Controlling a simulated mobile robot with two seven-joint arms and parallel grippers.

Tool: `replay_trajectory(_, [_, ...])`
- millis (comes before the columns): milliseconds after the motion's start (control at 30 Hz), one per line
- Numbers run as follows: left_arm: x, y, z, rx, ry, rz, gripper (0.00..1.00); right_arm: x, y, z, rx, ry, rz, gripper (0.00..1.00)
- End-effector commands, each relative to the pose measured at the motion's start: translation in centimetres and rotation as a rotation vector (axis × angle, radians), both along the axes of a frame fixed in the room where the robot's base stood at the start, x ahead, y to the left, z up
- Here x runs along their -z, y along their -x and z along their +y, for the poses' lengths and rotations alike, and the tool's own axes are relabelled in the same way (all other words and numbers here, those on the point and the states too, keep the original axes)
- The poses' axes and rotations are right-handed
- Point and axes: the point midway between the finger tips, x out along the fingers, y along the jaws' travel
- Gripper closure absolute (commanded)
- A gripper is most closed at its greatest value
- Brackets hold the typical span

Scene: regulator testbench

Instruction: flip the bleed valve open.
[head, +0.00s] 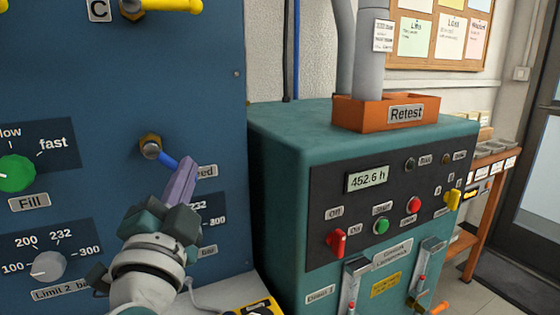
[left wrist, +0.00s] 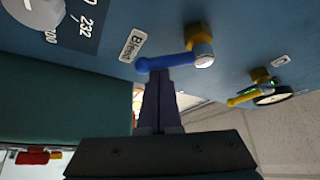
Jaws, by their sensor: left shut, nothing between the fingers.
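The bleed valve has a brass body (head: 151,146) on the blue panel and a blue lever (head: 166,160) that points right and slightly down in the head view. My left gripper (head: 187,168) is shut and empty, its fingertips at the lever's outer part and hiding its end there. In the left wrist view, the blue lever (left wrist: 168,62) runs from the brass fitting (left wrist: 200,45) toward the Bleed label (left wrist: 132,46). The fingertips (left wrist: 158,74) are right against or very near the lever; I cannot tell whether they touch. My right gripper is not in view.
The blue panel (head: 80,90) carries a green Fill knob (head: 17,173) and a grey limit knob (head: 48,265). A yellow-handled valve (head: 172,6) is above. A teal cabinet (head: 285,160) with switches and an orange Retest tray (head: 350,112) stands close on the right.

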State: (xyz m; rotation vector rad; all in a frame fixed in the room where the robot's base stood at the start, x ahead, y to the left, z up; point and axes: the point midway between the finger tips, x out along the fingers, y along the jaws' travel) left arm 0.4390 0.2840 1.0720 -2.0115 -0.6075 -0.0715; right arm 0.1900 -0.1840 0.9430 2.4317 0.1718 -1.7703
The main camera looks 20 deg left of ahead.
Motion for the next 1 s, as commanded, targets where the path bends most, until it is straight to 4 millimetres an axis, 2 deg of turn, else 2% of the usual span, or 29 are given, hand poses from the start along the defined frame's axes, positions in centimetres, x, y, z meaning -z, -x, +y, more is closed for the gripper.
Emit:
replay_trajectory(367, [0.0, 0.3, 0.2, 0.000, -0.062, 0.078, 1.00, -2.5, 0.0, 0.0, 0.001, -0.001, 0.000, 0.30])
replay_trajectory(800, [0.6, 1.4, 1.2, -0.002, -0.262, 0.314, 1.00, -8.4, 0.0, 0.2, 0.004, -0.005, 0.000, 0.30])
replay_trajectory(1000, [1.0, 1.8, 1.5, -0.001, -0.347, 0.409, 1.00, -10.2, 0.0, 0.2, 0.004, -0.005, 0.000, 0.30])
